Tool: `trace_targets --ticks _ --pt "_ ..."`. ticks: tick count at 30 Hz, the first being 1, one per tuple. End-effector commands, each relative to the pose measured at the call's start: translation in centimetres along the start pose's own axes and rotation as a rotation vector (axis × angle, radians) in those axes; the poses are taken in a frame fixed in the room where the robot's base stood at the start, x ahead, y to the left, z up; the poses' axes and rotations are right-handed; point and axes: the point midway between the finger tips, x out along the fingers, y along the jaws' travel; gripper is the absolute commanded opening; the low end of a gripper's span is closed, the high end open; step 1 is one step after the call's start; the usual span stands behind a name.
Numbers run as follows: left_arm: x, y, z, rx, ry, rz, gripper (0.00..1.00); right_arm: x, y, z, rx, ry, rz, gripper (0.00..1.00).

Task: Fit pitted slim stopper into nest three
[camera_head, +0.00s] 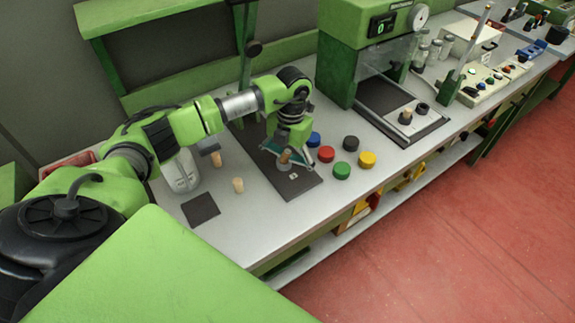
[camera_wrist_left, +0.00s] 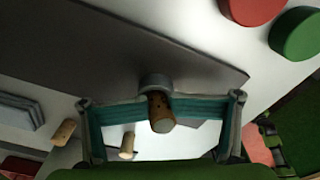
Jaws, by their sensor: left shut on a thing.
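My left gripper (camera_head: 287,158) is shut on a brown cork stopper (camera_head: 285,156) over the dark mat (camera_head: 305,186). In the left wrist view, its teal fingers (camera_wrist_left: 160,108) pinch the stopper (camera_wrist_left: 160,122) from both sides, and small dark specks show on its side. The stopper's far end meets a grey ring-shaped nest (camera_wrist_left: 155,82) on the dark mat (camera_wrist_left: 200,68). I cannot tell how deep it sits in the ring. No nest number is readable; a small white label (camera_head: 293,177) lies on the mat. My right gripper is not in view.
One pale cork (camera_head: 238,185) stands on the bench left of the mat; another (camera_head: 216,159) is farther back. Red (camera_head: 326,154), blue, black, yellow and green (camera_head: 342,171) round caps lie right of the gripper. A small dark square (camera_head: 201,209) lies at the front left.

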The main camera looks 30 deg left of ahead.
Motion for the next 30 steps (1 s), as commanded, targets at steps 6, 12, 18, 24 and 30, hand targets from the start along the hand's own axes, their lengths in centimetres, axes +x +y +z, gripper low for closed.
trace_targets --ticks 6,12,18,24,30 --pt "0.1 0.2 -0.2 -0.002 0.007 0.005 0.38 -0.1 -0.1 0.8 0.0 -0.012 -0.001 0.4" --pt "-0.7 0.2 -0.2 -0.001 0.006 0.005 0.38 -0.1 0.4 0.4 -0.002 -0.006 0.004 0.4" --pt "-3.6 0.2 0.0 0.0 0.004 0.004 0.38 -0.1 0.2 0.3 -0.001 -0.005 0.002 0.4" --pt "-6.4 0.1 0.1 0.0 0.004 0.003 0.38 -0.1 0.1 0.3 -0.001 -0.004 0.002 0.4" --pt "-7.8 0.1 0.2 0.0 0.003 0.002 0.38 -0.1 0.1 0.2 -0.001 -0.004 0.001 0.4"
